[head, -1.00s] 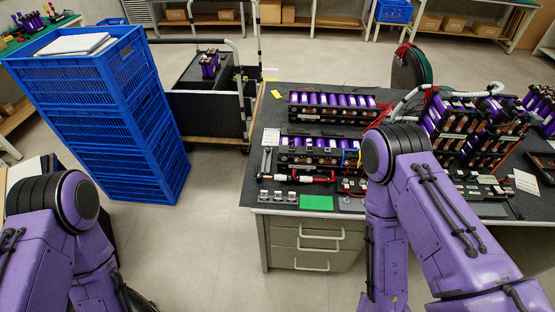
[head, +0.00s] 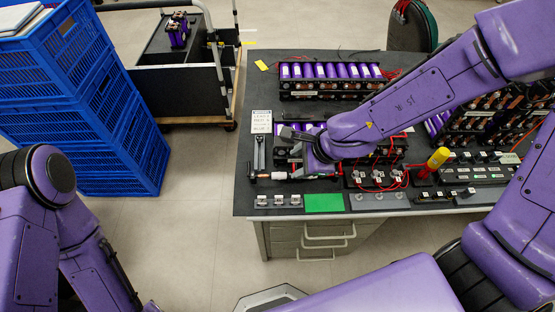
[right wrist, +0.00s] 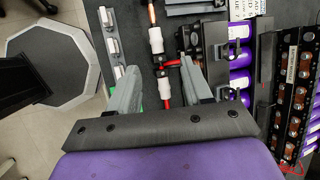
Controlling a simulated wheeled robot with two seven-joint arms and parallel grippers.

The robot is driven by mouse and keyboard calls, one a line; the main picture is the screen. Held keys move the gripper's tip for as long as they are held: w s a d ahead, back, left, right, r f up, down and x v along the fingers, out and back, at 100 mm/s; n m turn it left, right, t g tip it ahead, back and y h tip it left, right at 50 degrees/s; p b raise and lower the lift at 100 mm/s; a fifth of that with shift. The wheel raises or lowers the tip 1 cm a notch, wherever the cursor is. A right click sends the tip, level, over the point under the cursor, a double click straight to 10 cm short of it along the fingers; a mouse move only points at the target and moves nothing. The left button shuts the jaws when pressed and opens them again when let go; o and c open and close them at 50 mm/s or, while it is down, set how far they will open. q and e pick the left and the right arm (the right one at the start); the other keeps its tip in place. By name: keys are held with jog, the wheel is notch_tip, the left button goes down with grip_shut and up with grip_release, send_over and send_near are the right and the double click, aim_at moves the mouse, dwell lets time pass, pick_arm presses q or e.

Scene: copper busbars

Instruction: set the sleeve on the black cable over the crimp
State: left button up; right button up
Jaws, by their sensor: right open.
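A cable line lies along the front part of the bench. In the right wrist view it has a copper-coloured stretch (right wrist: 151,12), a white sleeve (right wrist: 156,40) and a second white piece (right wrist: 166,87) with red beside it. A white sleeve on the line also shows in the head view (head: 280,175). Which part is the black cable, and whether a crimp lies under a sleeve, I cannot tell. My right gripper (right wrist: 158,72) is open, its two grey fingers on either side of the line, apparently above it and empty. In the head view it (head: 290,137) is partly hidden by its arm. My left gripper is out of view.
Battery packs with purple cells (head: 330,80) stand behind, and more modules (head: 490,130) at the right. A yellow-handled tool (head: 438,158) stands right of the gripper. A green pad (head: 324,203) and small metal blocks (head: 278,201) lie at the front edge. Blue crates (head: 110,120) are stacked left.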

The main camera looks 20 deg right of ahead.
jog(key=b, duration=0.4)
send_over(282, 175)
jog(key=s+d, duration=0.2)
jog(key=s, duration=0.1)
notch_tip(282, 175, down, 5)
jog(key=shift+a+r, duration=0.1)
jog(key=b+x, duration=0.1)
jog(key=x, duration=0.1)
jog(key=b+x, duration=0.1)
jog(key=x, duration=0.1)
jog(key=shift+w, duration=0.55)
jog(key=shift+a+f, duration=0.15)
jog(key=shift+f, duration=0.15)
jog(key=shift+r, duration=0.1)
grip_shut()
